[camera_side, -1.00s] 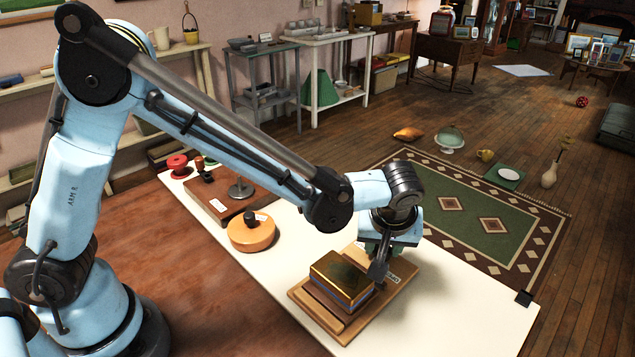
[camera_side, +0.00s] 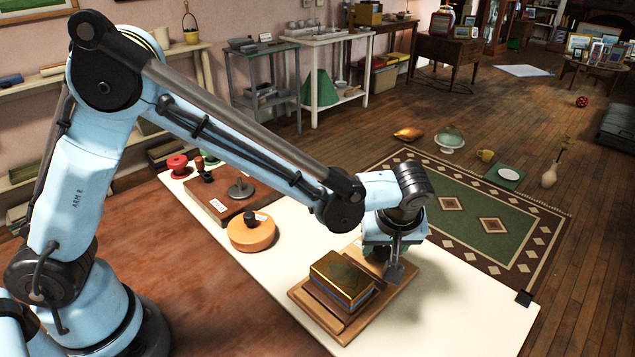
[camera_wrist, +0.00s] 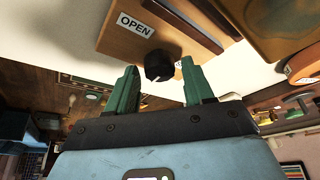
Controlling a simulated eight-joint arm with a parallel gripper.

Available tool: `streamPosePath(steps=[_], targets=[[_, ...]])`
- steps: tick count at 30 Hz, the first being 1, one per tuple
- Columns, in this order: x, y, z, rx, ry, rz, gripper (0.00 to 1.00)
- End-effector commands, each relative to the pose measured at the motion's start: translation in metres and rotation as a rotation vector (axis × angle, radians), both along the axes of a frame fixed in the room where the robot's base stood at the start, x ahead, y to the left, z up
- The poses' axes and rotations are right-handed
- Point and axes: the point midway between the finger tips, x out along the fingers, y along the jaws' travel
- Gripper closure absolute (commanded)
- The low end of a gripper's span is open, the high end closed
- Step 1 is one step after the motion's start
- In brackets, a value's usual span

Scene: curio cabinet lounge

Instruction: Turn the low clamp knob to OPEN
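The low clamp knob (camera_wrist: 158,66) is black and round with a pale mark on its lower edge. It is mounted on a wooden board (camera_wrist: 110,40), beside a white OPEN label (camera_wrist: 137,25). A second small white label is partly hidden right of the knob. My gripper (camera_wrist: 161,75) is open. Its two green fingers appear on either side of the knob in the wrist view, with gaps; I cannot tell how deep they reach. In the side view my gripper (camera_side: 386,262) is low over the board's right part (camera_side: 402,284) and hides the knob.
An orange round block (camera_side: 251,234) and a brown board with a metal post (camera_side: 219,200) stand farther left on the white tabletop (camera_side: 470,295). The tabletop right of the board is clear.

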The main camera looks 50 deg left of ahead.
Motion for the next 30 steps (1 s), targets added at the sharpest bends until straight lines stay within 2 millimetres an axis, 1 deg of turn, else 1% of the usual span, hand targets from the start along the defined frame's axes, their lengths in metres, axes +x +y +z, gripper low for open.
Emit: streamPosePath(steps=[10,14,17,24,30], targets=[[0.0,0.0,0.001,0.001,0.0,-0.001,0.39],[-0.002,-0.003,0.009,0.001,0.0,-0.002,0.39],[-0.007,-0.007,0.023,0.002,0.0,-0.003,0.39],[-0.02,-0.02,0.069,0.001,-0.001,-0.003,0.39],[-0.028,-0.029,0.097,0.002,0.0,-0.003,0.39]])
